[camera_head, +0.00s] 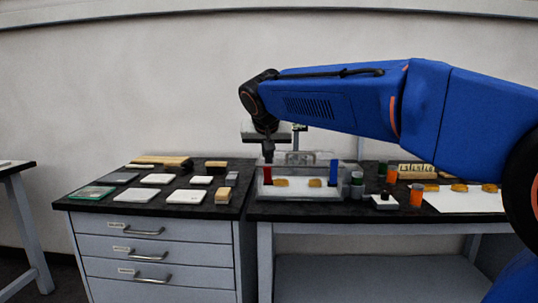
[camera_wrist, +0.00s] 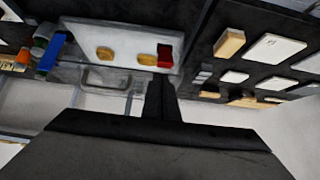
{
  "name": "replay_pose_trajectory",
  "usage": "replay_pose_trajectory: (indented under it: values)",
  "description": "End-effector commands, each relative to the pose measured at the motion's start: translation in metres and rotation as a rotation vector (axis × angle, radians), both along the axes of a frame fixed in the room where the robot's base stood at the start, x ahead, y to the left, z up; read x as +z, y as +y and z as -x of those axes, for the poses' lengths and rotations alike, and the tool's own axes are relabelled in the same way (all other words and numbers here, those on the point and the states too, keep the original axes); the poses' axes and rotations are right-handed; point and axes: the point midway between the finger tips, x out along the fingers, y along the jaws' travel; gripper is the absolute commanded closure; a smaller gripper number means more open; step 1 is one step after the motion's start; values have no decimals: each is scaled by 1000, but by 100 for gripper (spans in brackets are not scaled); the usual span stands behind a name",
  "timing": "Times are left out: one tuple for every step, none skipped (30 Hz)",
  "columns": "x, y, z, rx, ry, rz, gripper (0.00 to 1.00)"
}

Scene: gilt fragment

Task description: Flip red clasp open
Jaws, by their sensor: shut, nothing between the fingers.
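A clear box (camera_head: 300,193) with a pale base stands on the right-hand dark bench and holds two golden fragments (camera_head: 281,183). The red clasp (camera_head: 267,175) is an upright strip at the box's left end; in the wrist view it (camera_wrist: 165,56) appears as a short red block near the box corner. A blue clasp (camera_head: 333,172) is at the other end. My gripper (camera_head: 267,154) points down just above the red clasp, shut and empty. In the wrist view its dark fingers (camera_wrist: 164,90) end close to the clasp; I cannot tell whether they touch.
Left of the box, a drawer cabinet (camera_head: 158,247) carries several white tiles (camera_head: 186,196) and wood blocks. Right of the box are dark and orange jars (camera_head: 417,194) and a white sheet (camera_head: 465,201) with golden pieces. A grey handle (camera_wrist: 104,79) lies along the box's back side.

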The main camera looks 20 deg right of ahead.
Motion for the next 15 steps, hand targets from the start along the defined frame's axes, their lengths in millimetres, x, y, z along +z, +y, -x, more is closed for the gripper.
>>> replay_pose_trajectory:
  values:
    - [0,0,-1,-1,1,0,100]
    - [0,0,-1,-1,2,0,100]
    - [0,0,-1,-1,2,0,100]
    - [0,0,-1,-1,2,0,100]
    - [0,0,-1,-1,2,0,100]
    - [0,0,-1,-1,2,0,100]
    - [-1,-1,-2,-1,2,0,100]
    - [-1,-1,-2,-1,3,0,100]
    - [-1,-1,-3,-1,3,0,100]
    - [-1,-1,-4,-1,3,0,100]
    - [-1,-2,-5,-1,3,0,100]
    - [-1,-2,-6,-1,3,0,100]
    - [-1,-2,-7,-1,4,0,100]
    - [-2,-3,-8,-1,4,0,100]
    - [-2,-3,-10,-1,4,0,100]
